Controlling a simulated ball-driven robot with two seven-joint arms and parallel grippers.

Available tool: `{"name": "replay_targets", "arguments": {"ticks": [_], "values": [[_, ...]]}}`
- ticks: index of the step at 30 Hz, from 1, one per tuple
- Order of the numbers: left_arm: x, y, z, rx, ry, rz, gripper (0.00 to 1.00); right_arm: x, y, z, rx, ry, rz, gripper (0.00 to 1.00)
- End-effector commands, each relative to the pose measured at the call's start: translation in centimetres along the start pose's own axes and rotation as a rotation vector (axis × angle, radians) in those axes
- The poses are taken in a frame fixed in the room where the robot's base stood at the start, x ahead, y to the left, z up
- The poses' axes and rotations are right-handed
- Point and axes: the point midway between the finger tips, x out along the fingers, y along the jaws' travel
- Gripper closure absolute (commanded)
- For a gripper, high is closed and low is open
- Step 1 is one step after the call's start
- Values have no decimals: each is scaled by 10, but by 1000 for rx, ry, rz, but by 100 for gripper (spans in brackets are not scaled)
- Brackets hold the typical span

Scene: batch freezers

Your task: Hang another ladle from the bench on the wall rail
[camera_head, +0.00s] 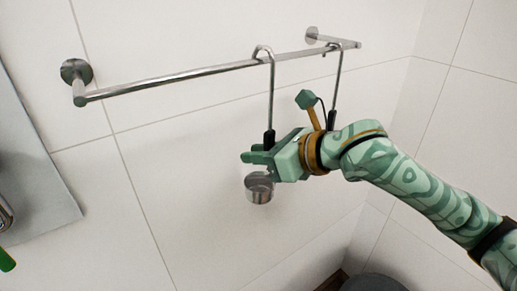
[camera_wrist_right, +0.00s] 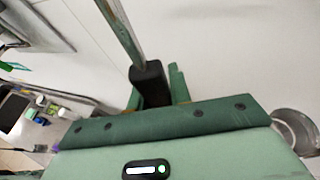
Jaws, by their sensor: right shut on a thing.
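The wall rail (camera_head: 180,77) is a steel bar on two wall mounts. My right gripper (camera_head: 262,157) is shut on the black grip of a ladle. The steel shaft (camera_head: 271,95) of this ladle runs up to a hook that arches over the rail; I cannot tell whether it bears on the bar. Its cup (camera_head: 259,190) shows below my fingers. In the right wrist view the black grip (camera_wrist_right: 151,84) sits between my fingers. A second ladle (camera_head: 337,88) hangs at the rail's right end, its lower part hidden by my arm. My left gripper is not in view.
A grey panel (camera_head: 40,205) is on the left, with a green-tipped thing (camera_head: 6,261) at the picture's edge. The wrist view shows several small items (camera_wrist_right: 50,107) at left and a metal cup (camera_wrist_right: 296,128) at right. Bare tiled wall lies under the rail.

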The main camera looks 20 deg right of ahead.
Motion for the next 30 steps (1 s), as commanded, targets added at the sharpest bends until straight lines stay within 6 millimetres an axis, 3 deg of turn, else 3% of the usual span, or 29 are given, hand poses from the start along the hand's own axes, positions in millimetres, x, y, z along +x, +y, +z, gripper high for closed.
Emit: {"name": "replay_targets", "arguments": {"ticks": [10, 11, 13, 14, 26, 30], "values": [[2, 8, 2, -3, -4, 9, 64, 2, 0, -3, 0, -3, -1, 100], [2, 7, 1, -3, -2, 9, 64, 2, 0, -3, 0, -3, -1, 78], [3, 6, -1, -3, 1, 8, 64, 2, 0, -3, 0, -3, -1, 58], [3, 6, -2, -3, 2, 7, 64, 2, 0, -3, 0, -2, -1, 55], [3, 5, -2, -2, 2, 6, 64, 1, 0, -4, 0, -1, -1, 55], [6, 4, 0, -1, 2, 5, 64, -10, -1, -4, -2, -2, -3, 55]]}}
